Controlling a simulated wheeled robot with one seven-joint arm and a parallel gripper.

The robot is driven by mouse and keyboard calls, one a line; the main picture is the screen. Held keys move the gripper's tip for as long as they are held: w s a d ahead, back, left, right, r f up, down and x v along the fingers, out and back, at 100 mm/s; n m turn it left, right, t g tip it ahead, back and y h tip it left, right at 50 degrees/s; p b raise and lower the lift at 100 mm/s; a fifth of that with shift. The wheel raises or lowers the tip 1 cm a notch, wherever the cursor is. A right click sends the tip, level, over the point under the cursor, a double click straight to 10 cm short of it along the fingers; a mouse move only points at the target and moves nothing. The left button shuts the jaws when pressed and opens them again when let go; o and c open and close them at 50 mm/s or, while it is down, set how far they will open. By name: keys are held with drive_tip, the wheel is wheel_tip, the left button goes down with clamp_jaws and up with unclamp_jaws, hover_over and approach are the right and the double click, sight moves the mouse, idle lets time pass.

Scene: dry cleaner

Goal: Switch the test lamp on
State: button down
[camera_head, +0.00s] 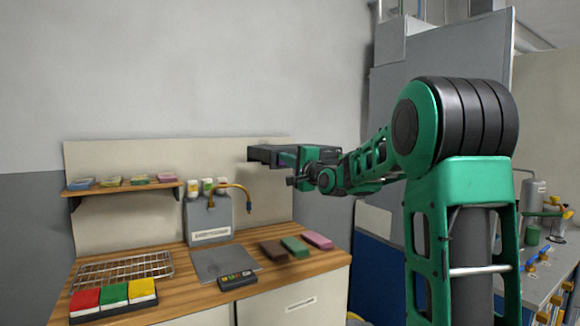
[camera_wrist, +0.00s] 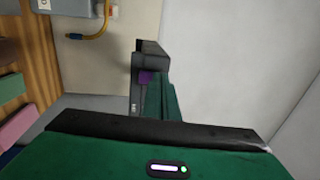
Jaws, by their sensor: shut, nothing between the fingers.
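A dark box-shaped fixture (camera_head: 262,154), which looks like the test lamp, sticks out from the back panel above the worktop. In the wrist view the dark fixture (camera_wrist: 150,47) is ahead of my gripper, with a small purple part (camera_wrist: 146,77) on it. My gripper (camera_head: 298,158) is shut and empty, close against the fixture's right end in the head view. Its green front part (camera_wrist: 160,90) overlaps the fixture in the wrist view. I cannot tell whether they touch. The lamp's switch is not clearly seen, and no lit beam shows.
Below are a grey dispenser (camera_head: 209,220) with a yellow curved hose, a wire rack (camera_head: 125,268), coloured blocks (camera_head: 295,246) and a small dark device (camera_head: 238,281) on the wooden worktop. A shelf (camera_head: 122,187) hangs left. The wall above the fixture is clear.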

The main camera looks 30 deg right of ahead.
drive_tip(key=shift+w, duration=0.45)
drive_tip(key=shift+r, duration=0.1)
drive_tip(key=s+r, duration=0.2)
drive_tip(key=s, duration=1.1)
drive_tip(key=shift+s, duration=0.3)
